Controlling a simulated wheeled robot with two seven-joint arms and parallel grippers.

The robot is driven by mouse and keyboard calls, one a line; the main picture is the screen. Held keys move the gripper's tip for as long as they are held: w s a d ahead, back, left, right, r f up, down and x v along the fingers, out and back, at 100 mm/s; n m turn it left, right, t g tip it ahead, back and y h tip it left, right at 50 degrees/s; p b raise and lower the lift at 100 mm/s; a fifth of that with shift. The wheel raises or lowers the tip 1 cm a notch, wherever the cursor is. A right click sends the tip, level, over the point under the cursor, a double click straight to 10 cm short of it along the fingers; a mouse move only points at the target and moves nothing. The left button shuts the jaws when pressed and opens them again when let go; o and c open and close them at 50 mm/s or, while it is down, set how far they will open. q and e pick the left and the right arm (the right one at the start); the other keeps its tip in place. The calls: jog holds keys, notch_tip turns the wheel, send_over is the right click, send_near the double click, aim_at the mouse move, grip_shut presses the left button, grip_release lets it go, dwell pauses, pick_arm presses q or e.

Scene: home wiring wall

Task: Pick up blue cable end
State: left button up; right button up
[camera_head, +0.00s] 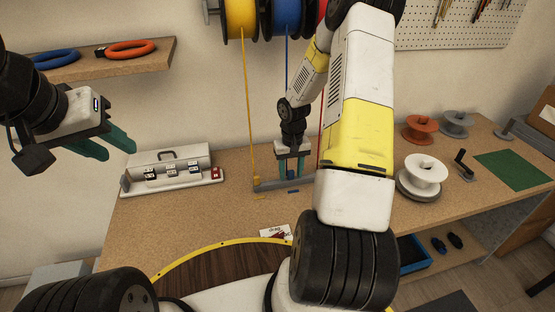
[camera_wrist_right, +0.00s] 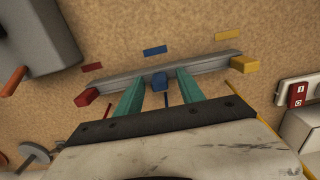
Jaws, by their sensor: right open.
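The blue cable (camera_head: 287,50) hangs from the blue spool (camera_head: 287,14) down to a grey bar on the bench. In the right wrist view, the blue cable end (camera_wrist_right: 159,83) sits at the middle of the grey bar (camera_wrist_right: 205,68). My right gripper (camera_wrist_right: 161,76) is open, with one teal finger on each side of the blue end. I see a gap on both sides. In the head view, my right gripper (camera_head: 291,168) points down at the bar. My left gripper (camera_head: 112,150) is open and empty, raised at the left, away from the bar.
A red end (camera_wrist_right: 86,97) and a yellow end (camera_wrist_right: 246,66) sit at the bar's two ends. Small red, blue (camera_wrist_right: 155,50) and yellow strips lie beside it. A white switch box (camera_head: 172,172) stands left; a white spool (camera_head: 424,170) stands right. The bench (camera_head: 150,225) is clear at front left.

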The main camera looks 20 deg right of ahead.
jog(key=shift+f, duration=0.1)
jog(key=shift+c, duration=0.3)
grip_shut()
